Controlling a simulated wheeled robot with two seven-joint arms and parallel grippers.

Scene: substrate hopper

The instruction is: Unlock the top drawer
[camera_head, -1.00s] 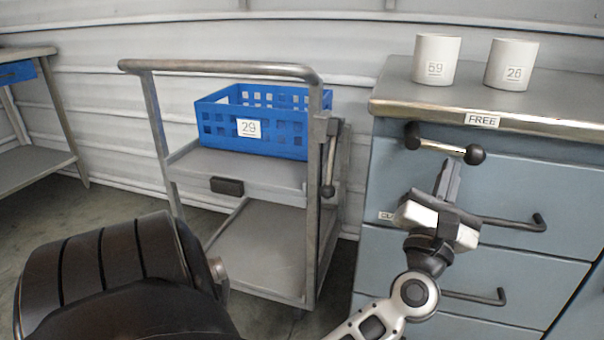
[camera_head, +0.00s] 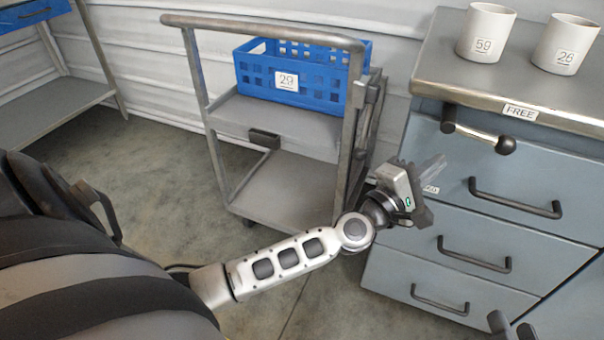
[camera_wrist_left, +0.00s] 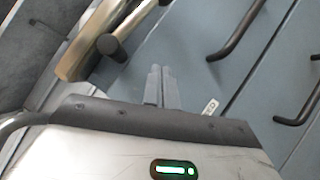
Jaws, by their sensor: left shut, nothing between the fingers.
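The grey-blue drawer cabinet (camera_head: 560,165) stands at the right. A metal lever with a black knob (camera_head: 506,145) lies across the upper front, above the top drawer handle (camera_head: 515,200). My left gripper (camera_head: 436,166) is shut and empty, below and left of the lever, apart from it. It partly hides a small white label (camera_head: 431,189) on the cabinet front. In the left wrist view the shut fingers (camera_wrist_left: 161,82) point toward the cabinet front, with the knob (camera_wrist_left: 110,45) to their upper left. A dark shape at the bottom right may be my right gripper (camera_head: 512,326); its fingers are unclear.
A FREE label (camera_head: 520,112) is on the counter edge. Cups 59 (camera_head: 484,38) and 26 (camera_head: 562,50) stand on top. A cart (camera_head: 282,122) with a blue crate (camera_head: 305,92) stands left of the cabinet. Lower drawer handles (camera_head: 474,256) stick out.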

